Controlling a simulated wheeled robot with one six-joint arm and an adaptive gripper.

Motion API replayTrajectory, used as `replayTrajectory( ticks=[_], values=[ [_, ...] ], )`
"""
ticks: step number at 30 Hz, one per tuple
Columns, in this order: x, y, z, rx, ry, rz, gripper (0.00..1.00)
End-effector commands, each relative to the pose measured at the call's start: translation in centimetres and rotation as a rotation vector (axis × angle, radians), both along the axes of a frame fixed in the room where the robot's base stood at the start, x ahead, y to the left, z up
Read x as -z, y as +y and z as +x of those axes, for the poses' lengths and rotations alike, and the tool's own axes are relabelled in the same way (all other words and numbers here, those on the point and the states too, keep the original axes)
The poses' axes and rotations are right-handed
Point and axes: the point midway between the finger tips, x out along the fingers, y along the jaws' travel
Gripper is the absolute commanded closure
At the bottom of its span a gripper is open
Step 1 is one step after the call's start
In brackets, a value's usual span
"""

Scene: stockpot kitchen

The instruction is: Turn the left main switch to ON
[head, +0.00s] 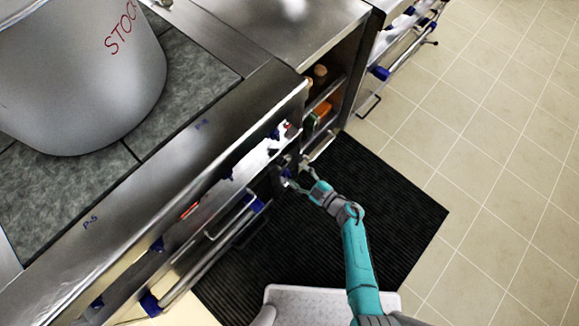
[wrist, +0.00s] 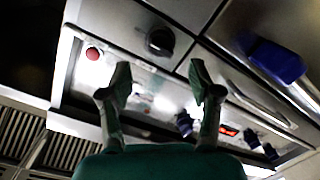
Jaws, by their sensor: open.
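My gripper (wrist: 160,75) is open and empty, with its two fingers spread apart. A round dark knob (wrist: 160,41) sits on the stove's steel front, in the gap just beyond the fingertips. It looks like the main switch, but its marking is too dark to read. The fingers appear apart from it. In the head view my gripper (head: 296,173) is close to the stove front, near its far end, and largely hides the knob there.
A red round button (wrist: 93,53) is left of the knob in the wrist view. Several blue knobs (wrist: 183,122) and a red display (wrist: 228,130) line the panel. A stockpot (head: 80,75) stands on the stove (head: 200,75). A black mat (head: 400,205) covers the floor; tiles beyond are clear.

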Motion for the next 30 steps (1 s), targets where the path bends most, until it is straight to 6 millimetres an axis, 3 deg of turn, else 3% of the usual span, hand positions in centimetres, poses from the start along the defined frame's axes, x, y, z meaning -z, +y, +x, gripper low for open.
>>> replayTrajectory(
  ticks=[3, 9, 30],
  values=[
    [-0.3, -1.8, -1.3, 0.005, 0.0, -0.001, 0.37],
    [-0.5, -3.4, -2.5, 0.002, -0.001, -0.001, 0.37],
    [-0.6, -3.8, -2.9, 0.0, 0.0, 0.0, 0.37]
  ],
)
